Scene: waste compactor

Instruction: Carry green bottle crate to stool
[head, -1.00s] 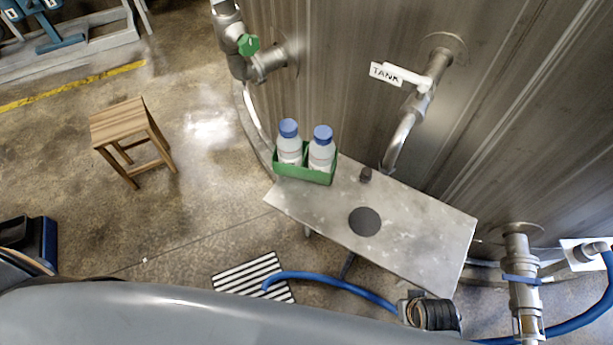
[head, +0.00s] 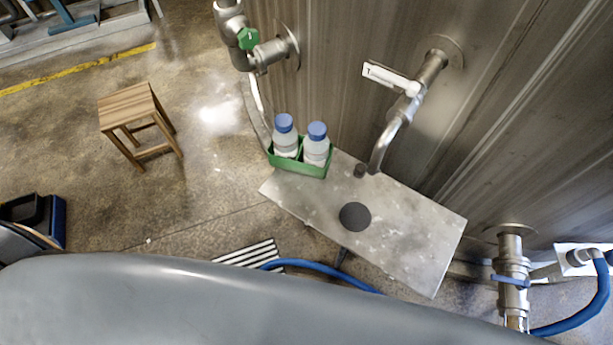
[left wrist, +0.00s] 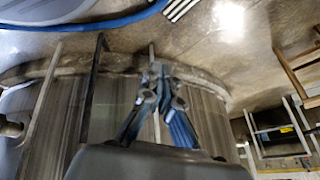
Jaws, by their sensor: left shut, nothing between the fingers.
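The green bottle crate (head: 303,168) sits at the far left corner of a metal table (head: 400,235), against the tank. It holds two white bottles with blue caps (head: 284,124). The wooden stool (head: 128,107) stands on the floor to the left of the table, apart from it. My left gripper (left wrist: 160,72) shows in the left wrist view, its blue-grey fingers together and empty, with the floor and the tank wall beyond. The crate does not show clearly in that view. In the head view neither gripper is clearly visible.
A dark round disc (head: 354,216) and a small dark knob-like item (head: 360,170) are on the table. A pipe with a green valve handle (head: 248,38) is near the crate. A blue hose (head: 320,268) lies by a floor grate. Floor between stool and table is clear.

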